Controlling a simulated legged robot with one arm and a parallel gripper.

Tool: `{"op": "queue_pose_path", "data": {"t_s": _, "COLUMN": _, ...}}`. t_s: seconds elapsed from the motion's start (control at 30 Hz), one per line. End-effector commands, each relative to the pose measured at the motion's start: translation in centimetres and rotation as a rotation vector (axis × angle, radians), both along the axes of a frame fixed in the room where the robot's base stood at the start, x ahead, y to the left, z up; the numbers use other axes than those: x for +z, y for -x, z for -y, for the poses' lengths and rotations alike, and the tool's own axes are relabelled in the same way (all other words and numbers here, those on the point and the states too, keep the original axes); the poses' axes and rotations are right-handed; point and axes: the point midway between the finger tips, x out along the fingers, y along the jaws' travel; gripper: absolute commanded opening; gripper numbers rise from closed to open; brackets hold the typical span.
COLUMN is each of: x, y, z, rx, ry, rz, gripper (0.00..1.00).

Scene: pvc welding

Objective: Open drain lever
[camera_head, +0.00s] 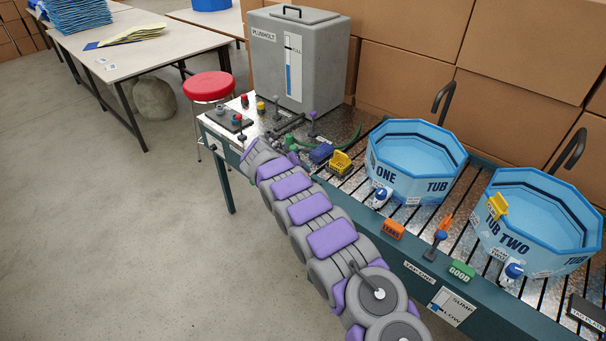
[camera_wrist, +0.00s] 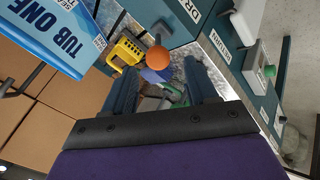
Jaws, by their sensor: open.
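An orange ball knob (camera_wrist: 158,58) shows in the wrist view, just beyond and between my fingertips, near a label beginning "DR" (camera_wrist: 190,8). It looks like the end of a lever, but its shaft is mostly hidden. My gripper (camera_wrist: 163,70) is open, with one dark finger on each side and the knob between or just ahead of them. I cannot tell whether it touches. In the head view my arm reaches to the bench's left part and hides the orange knob and the fingers.
Tub one (camera_head: 417,184) and tub two (camera_head: 538,255) stand on the slatted bench to the right. The grey Plumholt tank (camera_head: 300,75) stands behind. A purple-knobbed lever (camera_head: 313,116) rises nearby.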

Motion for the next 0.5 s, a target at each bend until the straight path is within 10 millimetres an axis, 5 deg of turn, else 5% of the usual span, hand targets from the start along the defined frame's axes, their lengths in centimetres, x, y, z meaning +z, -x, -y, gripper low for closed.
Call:
{"op": "queue_pose_path", "data": {"t_s": 0.3, "x": 5.1, "y": 3.1, "z": -2.6, "rx": 0.002, "ry": 0.000, "rz": 0.004, "gripper": 0.57}}
{"op": "queue_pose_path", "data": {"t_s": 0.5, "x": 6.7, "y": 4.4, "z": -3.6, "rx": 0.000, "ry": 0.001, "rz": -0.001, "gripper": 0.57}}
